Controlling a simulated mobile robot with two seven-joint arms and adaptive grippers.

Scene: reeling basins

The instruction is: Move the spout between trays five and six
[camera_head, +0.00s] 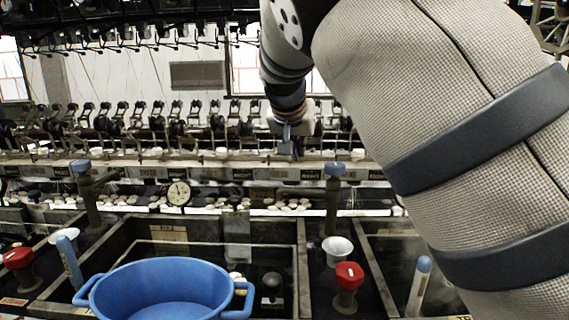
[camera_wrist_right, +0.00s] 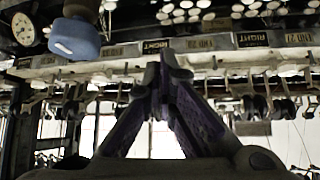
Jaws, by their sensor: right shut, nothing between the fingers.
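Two dark spouts with blue knobs rise behind the basins in the head view: a left spout (camera_head: 90,198) and a right spout (camera_head: 333,205). Tray numbers are too small to read, so I cannot tell which one stands between trays five and six. My right gripper (camera_head: 287,148) hangs beyond and above the right spout, in front of the reeling rail, apart from it. In the wrist view my right gripper (camera_wrist_right: 165,72) has its fingers together with nothing between them. A blue knob (camera_wrist_right: 75,40) shows to its upper left. My left gripper is out of view.
Red knobs (camera_head: 349,275), white cups (camera_head: 337,247) and a gauge (camera_head: 179,192) stand around the basins. A labelled rail (camera_head: 230,173) runs across behind. My right arm covers the right side.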

